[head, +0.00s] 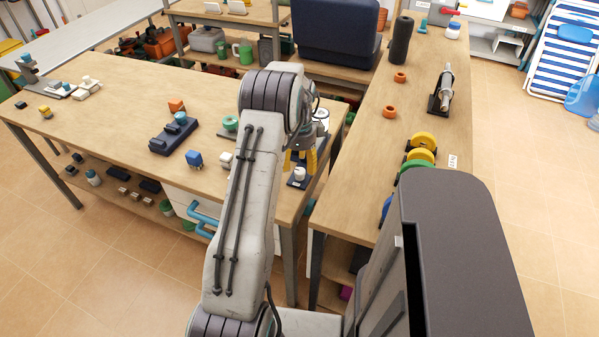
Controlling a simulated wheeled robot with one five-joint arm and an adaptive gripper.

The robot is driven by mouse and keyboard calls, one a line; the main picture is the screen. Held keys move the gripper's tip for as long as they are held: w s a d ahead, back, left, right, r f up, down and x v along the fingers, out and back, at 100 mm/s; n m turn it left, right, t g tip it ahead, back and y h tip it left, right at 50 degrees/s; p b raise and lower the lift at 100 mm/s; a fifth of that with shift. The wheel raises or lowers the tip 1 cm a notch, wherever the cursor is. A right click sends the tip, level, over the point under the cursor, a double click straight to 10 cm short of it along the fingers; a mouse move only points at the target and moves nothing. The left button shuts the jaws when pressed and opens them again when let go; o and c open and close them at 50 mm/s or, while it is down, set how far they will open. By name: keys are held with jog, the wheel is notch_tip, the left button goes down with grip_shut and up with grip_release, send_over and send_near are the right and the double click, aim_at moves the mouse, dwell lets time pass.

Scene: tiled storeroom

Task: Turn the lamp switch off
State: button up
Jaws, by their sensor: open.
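No lit lamp can be made out.
The right bench (385,125) bears orange rings, coloured discs (422,140) and a black stand (438,104). A narrow gap separates the benches.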

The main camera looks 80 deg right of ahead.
aim_at(300, 170)
jog(key=shift+f, duration=2)
jog(key=shift+c, duration=0.3)
grip_shut()
jog(key=n+b, duration=0.1)
jog(key=n, duration=0.3)
jog(key=shift+b, duration=0.3)
jog(key=n+b, duration=0.1)
jog(key=n, duration=0.3)
jog(key=shift+n, duration=0.3)
jog(key=n, duration=0.4)
jog(key=shift+a+n+b, duration=0.1)
jog(key=shift+n+b, duration=0.2)
jog(key=shift+b, duration=0.1)
jog(key=n, duration=0.4)
jog(key=shift+n, duration=0.3)
